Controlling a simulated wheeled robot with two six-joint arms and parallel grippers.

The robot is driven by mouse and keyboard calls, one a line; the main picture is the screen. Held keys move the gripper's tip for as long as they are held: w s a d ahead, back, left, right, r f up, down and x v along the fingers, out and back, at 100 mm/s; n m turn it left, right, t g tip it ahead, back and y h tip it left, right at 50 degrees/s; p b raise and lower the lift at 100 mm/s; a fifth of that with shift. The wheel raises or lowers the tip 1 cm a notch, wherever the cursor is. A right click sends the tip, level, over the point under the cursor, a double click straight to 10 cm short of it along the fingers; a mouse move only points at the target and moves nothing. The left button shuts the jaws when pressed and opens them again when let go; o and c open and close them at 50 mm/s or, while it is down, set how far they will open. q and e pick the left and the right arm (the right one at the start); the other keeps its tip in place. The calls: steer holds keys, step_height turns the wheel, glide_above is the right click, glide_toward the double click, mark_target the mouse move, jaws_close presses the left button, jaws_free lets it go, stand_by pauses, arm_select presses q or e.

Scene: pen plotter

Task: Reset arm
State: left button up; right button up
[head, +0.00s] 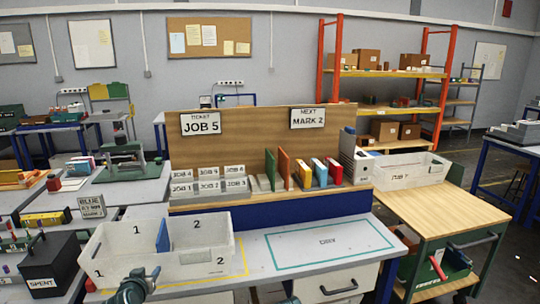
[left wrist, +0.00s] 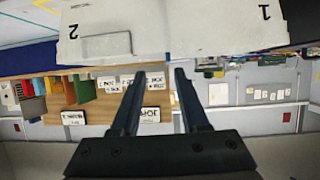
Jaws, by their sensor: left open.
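My left gripper (head: 137,284) shows at the bottom edge of the head view, in front of the white bin (head: 120,275). In the left wrist view my left gripper (left wrist: 160,72) has its two dark fingers apart with nothing between them. That view is upside down, and the white bin (left wrist: 200,35) with its 1 and 2 marks fills its top, close beyond the fingertips. In the head view the bin has compartments marked 1 and 2 and a blue divider (head: 162,236). My right gripper is not in view.
An empty teal-outlined area (head: 330,243) lies right of the bin. Behind stand job boxes (head: 208,186), coloured folders (head: 320,172) and a wooden board with JOB 5 (head: 201,123) and MARK 2 (head: 307,117) signs. A black SPENT box (head: 50,265) stands left, another white bin (head: 410,172) right.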

arm_select(q)
steer(key=s+d+f+m+g+h+p, duration=0.1)
steer(key=s+d+f+m+g+h, duration=0.2)
steer(key=d, duration=0.8)
steer(key=s+d+f+m+g+h, duration=0.1)
steer(key=s+d+f+g, duration=0.25)
steer(key=d+f, duration=0.45)
steer(key=s+d+m+g+y, duration=0.2)
steer(key=s+d+g, duration=0.5)
steer(key=s+d, duration=0.4)
steer(key=s+y, duration=0.1)
steer(key=s, duration=0.2)
steer(key=shift+f+p, duration=0.2)
steer(key=shift+p, duration=0.15)
steer(key=shift+w, duration=0.1)
